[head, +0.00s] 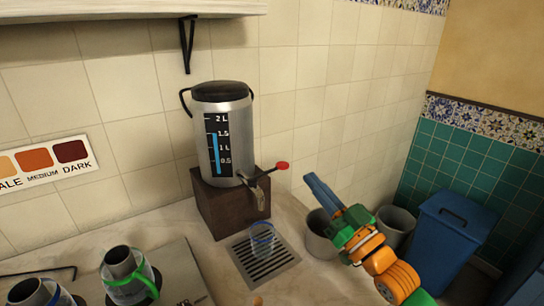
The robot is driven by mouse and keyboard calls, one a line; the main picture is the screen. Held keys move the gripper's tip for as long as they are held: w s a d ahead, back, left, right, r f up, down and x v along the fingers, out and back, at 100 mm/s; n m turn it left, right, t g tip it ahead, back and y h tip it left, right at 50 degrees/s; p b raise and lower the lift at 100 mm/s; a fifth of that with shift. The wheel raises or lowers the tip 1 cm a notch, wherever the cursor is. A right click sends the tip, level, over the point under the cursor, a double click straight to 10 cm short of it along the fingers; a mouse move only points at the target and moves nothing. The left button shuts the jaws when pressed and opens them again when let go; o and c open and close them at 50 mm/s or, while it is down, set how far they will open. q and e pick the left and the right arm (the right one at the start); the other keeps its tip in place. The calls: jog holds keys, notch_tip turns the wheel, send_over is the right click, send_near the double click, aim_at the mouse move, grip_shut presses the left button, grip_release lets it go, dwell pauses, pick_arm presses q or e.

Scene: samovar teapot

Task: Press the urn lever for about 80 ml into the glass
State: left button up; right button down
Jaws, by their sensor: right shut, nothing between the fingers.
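The steel urn (236,130) has a black lid and a level gauge with a blue column up to about 1.5 L. It stands on a dark brown block (220,212). Its lever (265,173) ends in a red knob (282,165) to the right, above the spout (259,197). A clear glass with a blue band (262,238) stands upright on the drip grate under the spout; its fill cannot be told. My right gripper (320,187) is shut and empty, right of the red knob and apart from it. My left gripper is out of view.
The slotted drip grate (268,271) lies in the counter. A metal container (321,236) stands below my right gripper, with another bin (396,225) and a blue bin (440,245) further right. Two teapots (128,277) (36,293) stand at lower left. A colour chart (40,165) hangs on the wall.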

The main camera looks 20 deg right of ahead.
notch_tip(320, 180, up, 4)
jog(key=p, duration=0.4)
send_over(269, 172)
jog(key=s+d, duration=0.1)
jog(key=d, duration=0.3)
pick_arm(q)
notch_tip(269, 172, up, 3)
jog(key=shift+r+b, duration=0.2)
jog(key=shift+b, duration=0.15)
pick_arm(e)
jog(key=f, duration=0.4)
jog(key=shift+s+f, duration=0.25)
jog(key=shift+s, duration=0.05)
